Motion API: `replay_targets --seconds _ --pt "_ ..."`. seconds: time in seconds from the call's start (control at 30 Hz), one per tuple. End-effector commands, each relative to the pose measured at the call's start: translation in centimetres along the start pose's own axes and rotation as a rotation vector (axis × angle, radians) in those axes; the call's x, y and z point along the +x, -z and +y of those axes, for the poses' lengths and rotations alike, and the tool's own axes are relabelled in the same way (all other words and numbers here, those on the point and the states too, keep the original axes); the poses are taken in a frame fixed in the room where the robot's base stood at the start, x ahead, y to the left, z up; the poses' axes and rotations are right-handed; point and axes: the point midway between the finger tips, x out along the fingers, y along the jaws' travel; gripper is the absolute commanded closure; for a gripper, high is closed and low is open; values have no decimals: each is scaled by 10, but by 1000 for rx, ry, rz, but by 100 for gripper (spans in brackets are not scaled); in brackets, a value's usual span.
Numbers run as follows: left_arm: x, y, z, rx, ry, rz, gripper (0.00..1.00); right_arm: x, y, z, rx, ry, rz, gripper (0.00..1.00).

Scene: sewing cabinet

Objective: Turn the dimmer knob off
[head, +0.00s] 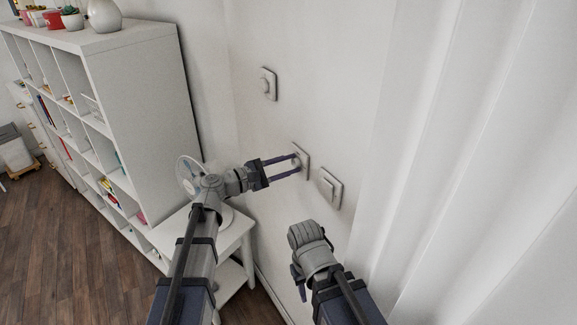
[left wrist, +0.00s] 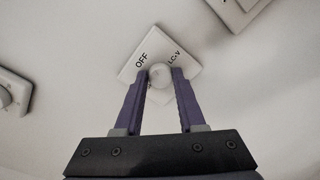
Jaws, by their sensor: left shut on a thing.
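The dimmer knob (left wrist: 159,75) is a round white knob on a square white wall plate (left wrist: 185,62). The plate bears the word OFF and a second label that looks like LOW. The plate also shows on the wall in the head view (head: 304,156). My left gripper (left wrist: 160,73) has one finger on each side of the knob and is shut on it. In the head view my left gripper (head: 297,164) reaches right to the wall. My right gripper (head: 299,284) is lower, away from the plates, and its fingers are not clear.
Another wall plate (head: 331,187) is close to the right of the gripped one, and one more (head: 268,84) is higher up. A white curtain (head: 470,150) hangs at right. A small white table (head: 232,236) with a fan (head: 188,172) stands below left, beside a white shelf (head: 150,110).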

Motion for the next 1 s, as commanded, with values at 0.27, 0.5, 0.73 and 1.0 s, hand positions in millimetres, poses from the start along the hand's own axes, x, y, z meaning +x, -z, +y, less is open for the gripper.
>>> replay_targets --seconds 0.27,0.5,0.73,1.0 --pt "-1 1 -2 -153 6 -5 100 2 0 0 0 0 0 60" --pt "-1 1 -2 -220 7 -8 100 2 0 0 0 0 0 60" --pt "-1 1 -2 -238 7 -9 100 2 0 0 0 0 0 60" --pt "0 0 -2 -238 7 -9 100 2 0 0 0 0 0 60"
